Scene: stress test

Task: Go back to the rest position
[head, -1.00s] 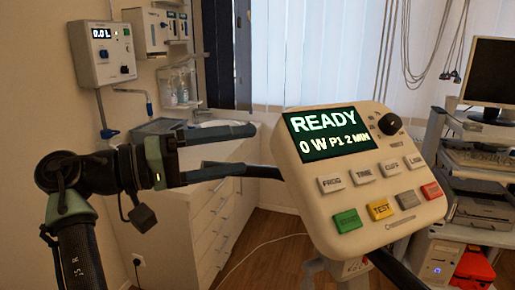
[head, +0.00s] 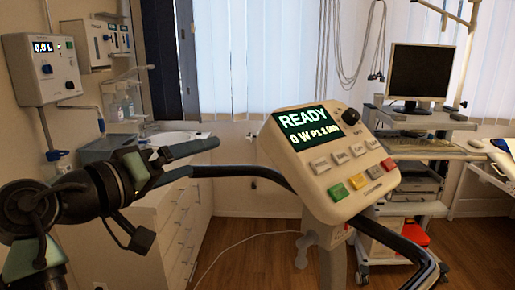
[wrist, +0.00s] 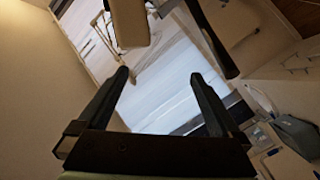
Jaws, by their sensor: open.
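My gripper (head: 204,158) is at the left of the head view, with its two dark fingers pointing right. It is open and empty. In the wrist view my gripper (wrist: 160,78) shows its two fingers well apart with nothing between them. The beige console (head: 330,165) stands right of the fingertips, with a gap between. Its screen (head: 308,132) reads READY, 0 W, P1 and a time that is hard to read. It has a black knob and coloured buttons.
A dark curved handle or tube (head: 245,172) runs behind my fingers to the console. White drawers (head: 180,225) stand behind my gripper. A wall unit (head: 42,68) reads 0.0 L. A cart with a monitor (head: 420,75) stands at the right. Wooden floor (head: 250,245) shows below.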

